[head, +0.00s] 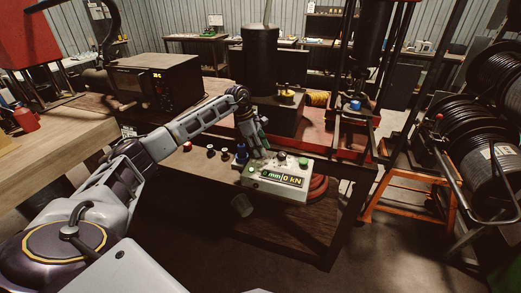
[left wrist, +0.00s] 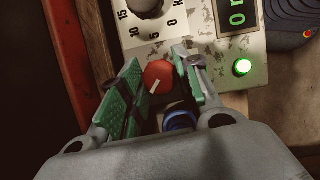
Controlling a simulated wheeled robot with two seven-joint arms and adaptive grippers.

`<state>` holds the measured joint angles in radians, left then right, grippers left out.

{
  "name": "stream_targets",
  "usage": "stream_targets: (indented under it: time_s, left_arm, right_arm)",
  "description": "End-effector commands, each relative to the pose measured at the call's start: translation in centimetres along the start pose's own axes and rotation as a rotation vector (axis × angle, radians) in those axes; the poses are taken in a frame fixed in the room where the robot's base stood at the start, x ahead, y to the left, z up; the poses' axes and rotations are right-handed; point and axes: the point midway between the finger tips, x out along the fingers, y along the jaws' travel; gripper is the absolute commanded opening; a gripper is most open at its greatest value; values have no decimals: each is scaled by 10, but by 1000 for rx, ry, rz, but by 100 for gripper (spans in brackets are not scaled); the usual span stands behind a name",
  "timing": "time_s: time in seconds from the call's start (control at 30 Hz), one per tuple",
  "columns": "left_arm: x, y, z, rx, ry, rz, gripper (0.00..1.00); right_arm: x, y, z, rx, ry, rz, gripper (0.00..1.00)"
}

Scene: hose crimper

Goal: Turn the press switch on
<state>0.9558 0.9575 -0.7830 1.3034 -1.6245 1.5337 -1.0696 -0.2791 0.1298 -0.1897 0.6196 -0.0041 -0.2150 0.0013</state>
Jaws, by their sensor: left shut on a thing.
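The press control box (head: 278,182) stands on the bench edge, with a display reading 0 mm and 0 kN. In the left wrist view, its red rotary switch (left wrist: 158,74) has a white mark pointing diagonally to the lower left. My left gripper (head: 257,151) is over the left part of the box. In the left wrist view, its green-padded fingers (left wrist: 160,82) are on either side of the red switch, shut on it. A green light (left wrist: 242,67) glows on the box. My right gripper is not in view.
A blue object (left wrist: 180,120) is below the switch in the wrist view. The black press cylinder (head: 261,48) rises behind the box. A microwave-like unit (head: 160,80) stands on the left. Hose reels (head: 490,95) and an orange stand (head: 405,195) are on the right.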

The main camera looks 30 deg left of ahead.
Motion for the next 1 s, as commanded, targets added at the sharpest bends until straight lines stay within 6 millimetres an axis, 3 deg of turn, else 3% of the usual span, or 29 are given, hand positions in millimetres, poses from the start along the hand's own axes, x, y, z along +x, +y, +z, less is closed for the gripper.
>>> stream_targets:
  time_s: [0.7,0.73,0.9,1.0]
  left_arm:
    - [-1,1,0,77,0,-29,9]
    - [-1,1,0,77,0,-29,34]
    - [-1,1,0,76,0,-30,54]
    - [-1,1,0,76,0,-30,54]
  right_arm:
    - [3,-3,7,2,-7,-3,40]
    - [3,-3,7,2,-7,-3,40]
    - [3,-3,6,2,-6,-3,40]
    - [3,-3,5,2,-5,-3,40]
